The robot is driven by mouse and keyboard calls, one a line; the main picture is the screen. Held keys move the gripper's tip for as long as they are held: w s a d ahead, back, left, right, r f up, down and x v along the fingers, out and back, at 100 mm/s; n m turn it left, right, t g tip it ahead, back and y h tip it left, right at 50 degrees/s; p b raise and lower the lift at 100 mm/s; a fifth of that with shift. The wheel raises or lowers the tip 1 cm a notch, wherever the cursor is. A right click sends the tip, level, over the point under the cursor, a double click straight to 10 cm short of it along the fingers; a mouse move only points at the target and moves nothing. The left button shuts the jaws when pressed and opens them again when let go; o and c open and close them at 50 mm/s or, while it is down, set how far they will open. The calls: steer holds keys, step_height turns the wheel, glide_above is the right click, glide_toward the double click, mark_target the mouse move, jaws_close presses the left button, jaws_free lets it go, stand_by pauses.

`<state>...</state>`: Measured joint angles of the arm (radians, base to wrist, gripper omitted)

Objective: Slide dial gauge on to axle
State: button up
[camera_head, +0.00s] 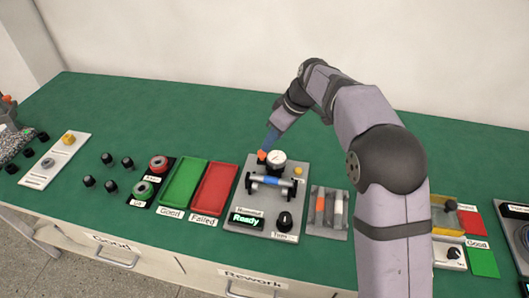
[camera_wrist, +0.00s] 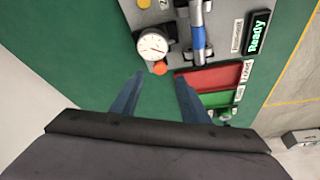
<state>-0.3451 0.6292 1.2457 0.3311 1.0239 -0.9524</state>
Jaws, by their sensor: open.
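The dial gauge (camera_head: 277,157) has a white round face. It sits at the back of the grey fixture plate (camera_head: 229,203), behind the axle (camera_head: 272,181), a horizontal shaft with a blue middle. In the wrist view the gauge (camera_wrist: 152,44) is left of the blue axle part (camera_wrist: 198,38). An orange round knob (camera_wrist: 160,68) is at the gauge's near edge. My gripper (camera_wrist: 160,77) is open and empty, its two blue fingertips apart just short of the orange knob. In the head view my gripper (camera_head: 268,145) is beside the gauge, at the plate's back edge.
The plate carries a green "Ready" display (camera_head: 246,219) and a black knob (camera_head: 284,221). Red (camera_head: 214,188) and green (camera_head: 184,184) trays lie to its left. A grey holder (camera_head: 327,212) with orange and white pieces lies to its right. The green table behind the plate is clear.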

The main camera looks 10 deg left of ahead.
mark_target(272, 158)
steer(key=shift+w+a, duration=0.1)
steer(key=shift+a, duration=0.25)
steer(key=shift+p+x, duration=0.75)
steer(key=shift+x, duration=2.85)
